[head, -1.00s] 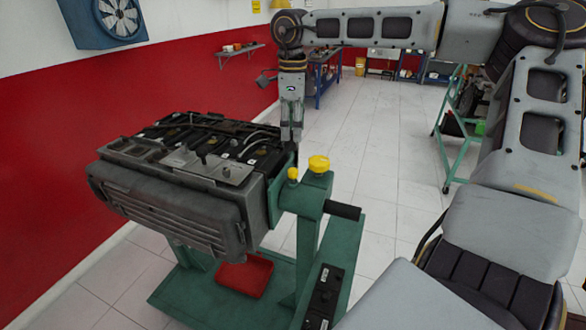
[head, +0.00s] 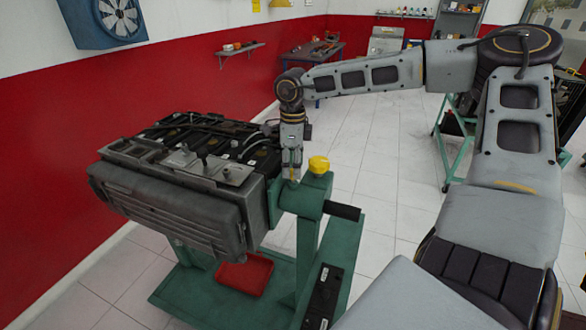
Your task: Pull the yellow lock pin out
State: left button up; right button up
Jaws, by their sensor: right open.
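My right gripper (head: 291,170) points down at the top of the green engine stand (head: 303,198). It is open, with its fingertips at the small yellow pin (head: 293,180). The fingers hide most of this pin; only a little yellow shows between or just below them. I cannot tell whether they touch it. A larger yellow knob (head: 319,164) sits on the stand's head just right of the gripper, clear of the fingers. My left gripper is not in view.
The engine (head: 180,200) hangs on the stand, close left of the gripper. A black handle grip (head: 342,211) sticks out to the right of the head. A red tray (head: 244,274) lies on the stand's base.

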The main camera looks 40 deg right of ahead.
jog(key=shift+f, duration=0.95)
grip_shut()
